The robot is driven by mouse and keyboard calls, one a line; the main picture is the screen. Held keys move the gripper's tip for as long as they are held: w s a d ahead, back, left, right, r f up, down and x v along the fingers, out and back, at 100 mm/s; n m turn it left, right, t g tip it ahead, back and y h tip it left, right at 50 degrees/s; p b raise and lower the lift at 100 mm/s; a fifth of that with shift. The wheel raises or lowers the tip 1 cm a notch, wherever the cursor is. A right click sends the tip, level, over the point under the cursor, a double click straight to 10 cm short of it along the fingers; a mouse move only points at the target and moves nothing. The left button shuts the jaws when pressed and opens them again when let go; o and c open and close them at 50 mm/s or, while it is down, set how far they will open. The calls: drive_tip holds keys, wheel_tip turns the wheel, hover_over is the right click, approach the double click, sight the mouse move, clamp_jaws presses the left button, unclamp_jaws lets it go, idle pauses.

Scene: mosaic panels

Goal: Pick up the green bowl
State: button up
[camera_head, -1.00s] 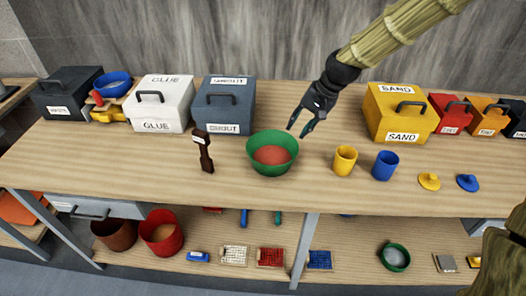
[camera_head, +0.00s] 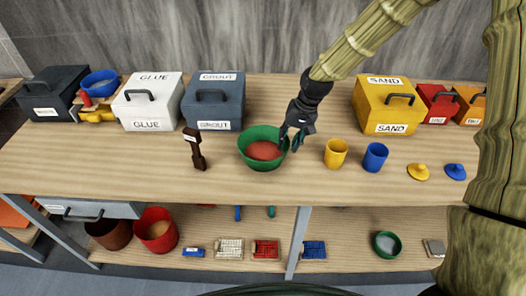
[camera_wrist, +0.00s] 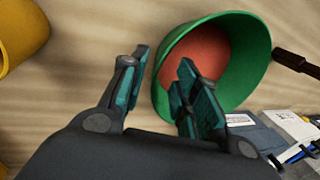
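The green bowl (camera_head: 249,160) stands upright on the upper wooden shelf, with a reddish-orange content or inside bottom. My gripper (camera_head: 291,140) is at the bowl's right rim, pointing down. In the wrist view the fingers of my gripper (camera_wrist: 162,85) are spread apart, and the green bowl (camera_wrist: 254,62) is just beyond them. One finger overlaps the bowl's opening and the other is outside its rim, so the near wall lies between them. I cannot tell whether either finger touches the wall.
A dark upright tool (camera_head: 195,150) stands left of the bowl. A yellow cup (camera_head: 335,154) and a blue cup (camera_head: 375,157) stand to its right. The grout box (camera_head: 213,102) and the sand box (camera_head: 388,108) are behind. Bare shelf lies in front of the bowl.

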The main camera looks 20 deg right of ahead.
sight(284, 151)
drive_tip(key=shift+p+x, duration=1)
drive_tip(key=shift+x, duration=1.6)
clamp_jaws()
